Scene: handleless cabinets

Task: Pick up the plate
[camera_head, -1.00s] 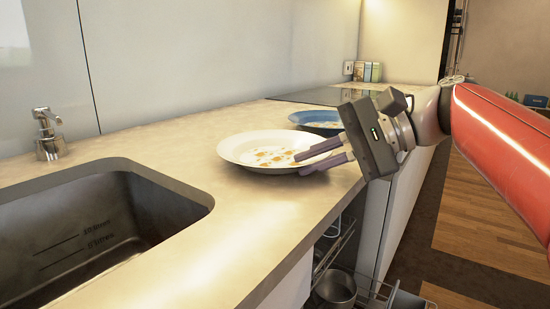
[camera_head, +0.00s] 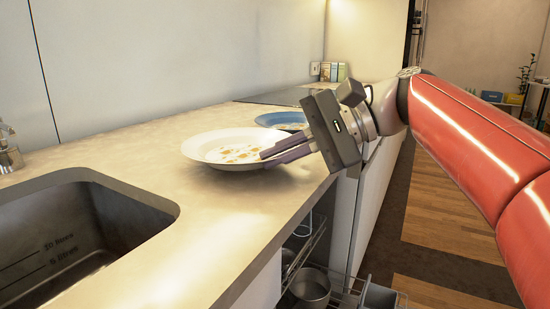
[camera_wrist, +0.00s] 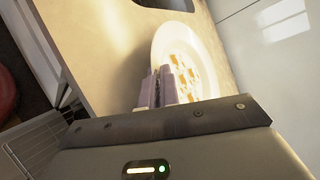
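A white plate (camera_head: 205,150) with orange-brown food scraps sits at the front edge of the counter; I cannot tell whether it is raised off it. In the wrist view the plate (camera_wrist: 210,65) lies beyond the fingers. My gripper (camera_head: 264,161) reaches in from the right with its two purple-grey fingers at the plate's near right rim. In the wrist view the fingers (camera_wrist: 160,88) are close together, with the rim between them. The gripper appears shut on the rim, though the contact is partly hidden.
A blue plate (camera_head: 284,118) stands just behind the white one. A sink (camera_head: 70,235) opens in the counter (camera_head: 205,220) at left. An open drawer with a metal pot (camera_head: 311,289) is below the counter edge. Small books (camera_head: 333,72) stand at the back.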

